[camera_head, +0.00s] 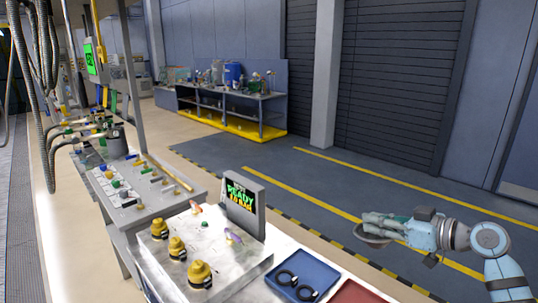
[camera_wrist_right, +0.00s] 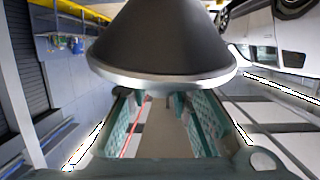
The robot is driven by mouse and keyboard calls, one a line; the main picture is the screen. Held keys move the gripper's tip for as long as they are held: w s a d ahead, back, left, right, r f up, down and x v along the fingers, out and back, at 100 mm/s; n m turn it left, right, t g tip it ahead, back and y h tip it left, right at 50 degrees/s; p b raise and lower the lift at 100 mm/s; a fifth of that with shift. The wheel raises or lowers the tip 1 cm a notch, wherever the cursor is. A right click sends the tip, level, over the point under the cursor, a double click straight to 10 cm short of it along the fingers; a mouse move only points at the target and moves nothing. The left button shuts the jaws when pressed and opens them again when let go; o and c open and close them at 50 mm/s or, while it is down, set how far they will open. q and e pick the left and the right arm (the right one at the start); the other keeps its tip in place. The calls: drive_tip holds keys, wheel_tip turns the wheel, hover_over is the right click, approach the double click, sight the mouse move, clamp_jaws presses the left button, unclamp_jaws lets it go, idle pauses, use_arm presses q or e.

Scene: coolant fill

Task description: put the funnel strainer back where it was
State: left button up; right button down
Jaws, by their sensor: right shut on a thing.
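The funnel strainer (camera_wrist_right: 165,45) is a dark grey cone with a shiny metal rim. In the right wrist view it fills the top middle, with its wide rim toward my fingers. My right gripper (camera_wrist_right: 165,102) is shut on it with green-padded fingers; the exact contact is partly hidden behind the rim. In the head view my right gripper (camera_head: 378,225) is at the right, above the grey floor and off the bench. The funnel strainer (camera_head: 370,236) shows there as a small dark bowl shape beside the fingers. My left gripper is not in view.
A white bench (camera_head: 180,276) with several yellow fittings and a display (camera_head: 241,202) stands in front. A blue tray (camera_head: 318,269) holding two black rings and a red tray (camera_head: 352,293) are at its right. A cluttered workbench (camera_head: 235,95) stands far back. The floor between is clear.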

drive_tip(key=r, duration=0.2)
drive_tip(key=s+r, duration=0.1)
drive_tip(key=r, duration=0.2)
drive_tip(key=shift+s+a+r, duration=0.3)
drive_tip(key=shift+a, duration=0.1)
use_arm(q)
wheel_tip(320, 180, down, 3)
drive_tip(key=b, duration=0.2)
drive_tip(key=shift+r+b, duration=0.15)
drive_tip(key=shift+b, duration=0.2)
use_arm(e)
drive_tip(key=s+a+f+n+g+y, duration=0.1)
drive_tip(key=s+a+f, duration=0.4)
drive_tip(key=s, duration=0.5)
drive_tip(key=s+a+f+n+g+y, duration=0.1)
drive_tip(key=s+a+f+n+g, duration=0.1)
drive_tip(key=s+a+f, duration=0.3)
drive_tip(key=s+f, duration=0.4)
drive_tip(key=s, duration=0.2)
drive_tip(key=shift+f+y, duration=0.3)
drive_tip(key=shift+y, duration=0.1)
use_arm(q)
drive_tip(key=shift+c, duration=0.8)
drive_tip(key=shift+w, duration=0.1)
